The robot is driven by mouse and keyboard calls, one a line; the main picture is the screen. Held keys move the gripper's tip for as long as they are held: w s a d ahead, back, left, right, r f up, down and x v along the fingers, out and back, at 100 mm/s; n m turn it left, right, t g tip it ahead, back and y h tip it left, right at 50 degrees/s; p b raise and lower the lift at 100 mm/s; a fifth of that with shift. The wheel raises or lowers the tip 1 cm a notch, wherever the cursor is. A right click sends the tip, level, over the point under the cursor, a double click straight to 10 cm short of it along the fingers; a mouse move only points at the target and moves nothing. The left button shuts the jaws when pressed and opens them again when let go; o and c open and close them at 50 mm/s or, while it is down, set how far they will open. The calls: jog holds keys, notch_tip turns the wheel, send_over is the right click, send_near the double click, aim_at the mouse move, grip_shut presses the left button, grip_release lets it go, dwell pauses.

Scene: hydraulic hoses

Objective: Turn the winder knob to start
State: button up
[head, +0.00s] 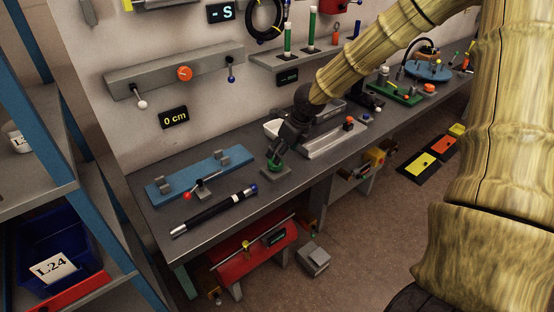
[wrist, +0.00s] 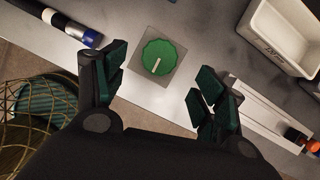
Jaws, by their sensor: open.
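A green round knob (wrist: 158,58) with a pale pointer line sits on a square grey plate (wrist: 176,79) on the workbench. The line points down and slightly left in the wrist view. In the head view the knob (head: 275,164) is at the bench's middle, partly behind my gripper (head: 277,156). In the wrist view my gripper (wrist: 158,92) is open, its two dark green-padded fingers spread wide on either side of the knob. Nothing is between the fingers except the view of the knob and plate. The exact height above the knob is hard to tell.
A black hose (head: 214,210) and a blue fixture (head: 200,174) with a red-tipped lever lie left of the knob. A white tray (wrist: 284,34) and a grey tray (head: 334,138) are on the right. The wall holds a 0 cm display (head: 174,117) and an orange knob (head: 184,73).

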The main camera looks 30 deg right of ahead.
jog(key=shift+p+x, duration=0.35)
jog(key=shift+x, duration=2.65)
jog(key=c, duration=1)
